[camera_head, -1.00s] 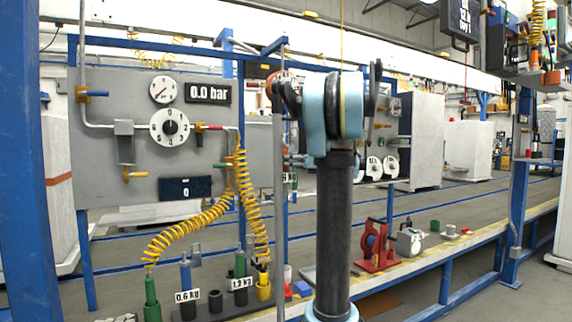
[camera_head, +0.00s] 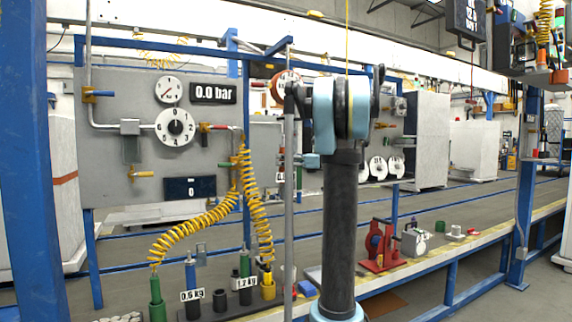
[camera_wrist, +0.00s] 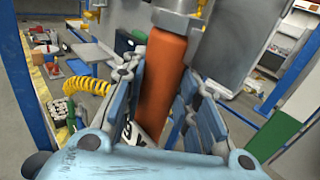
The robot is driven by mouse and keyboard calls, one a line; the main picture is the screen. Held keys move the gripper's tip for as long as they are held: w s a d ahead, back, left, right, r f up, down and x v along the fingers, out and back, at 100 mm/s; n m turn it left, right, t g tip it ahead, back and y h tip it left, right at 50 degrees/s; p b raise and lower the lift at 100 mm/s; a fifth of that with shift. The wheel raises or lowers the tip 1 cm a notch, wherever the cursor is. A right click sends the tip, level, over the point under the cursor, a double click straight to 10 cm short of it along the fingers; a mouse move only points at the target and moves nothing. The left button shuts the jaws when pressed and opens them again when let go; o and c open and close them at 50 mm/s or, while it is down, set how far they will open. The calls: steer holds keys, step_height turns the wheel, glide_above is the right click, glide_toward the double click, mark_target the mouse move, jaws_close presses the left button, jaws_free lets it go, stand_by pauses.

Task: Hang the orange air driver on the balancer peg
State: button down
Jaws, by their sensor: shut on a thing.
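The orange air driver (camera_wrist: 165,85) stands slightly tilted between the two blue-grey fingers of my gripper (camera_wrist: 168,78) in the wrist view. My gripper is shut on its orange body. A wide light-grey cylindrical part (camera_wrist: 180,20) shows right above the orange body; I cannot tell whether it belongs to the driver. In the head view my own arm hides the gripper and the held driver. A thin yellow line (camera_head: 347,40) hangs from above behind my arm. I cannot make out the balancer peg in either view.
A grey panel (camera_head: 110,180) with gauges stands at left. Yellow coiled hoses (camera_head: 190,232) hang from it to tools in a dark rack (camera_head: 205,307). A red reel (camera_head: 382,248) stands on the bench. A blue post (camera_head: 522,190) stands at right.

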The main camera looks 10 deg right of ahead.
steer(key=shift+w+a+f, duration=0.15)
steer(key=shift+w+a, duration=0.05)
steer(key=shift+w, duration=0.4)
steer(key=shift+w+a+f, duration=0.15)
steer(key=shift+w+f, duration=0.05)
steer(key=shift+w, duration=0.35)
steer(key=shift+w+a+f, duration=0.15)
steer(key=shift+w+a, duration=0.05)
steer(key=shift+w, duration=0.4)
steer(key=shift+w+f, duration=0.1)
steer(key=c, duration=1.2)
jaws_free()
steer(key=shift+f, duration=0.1)
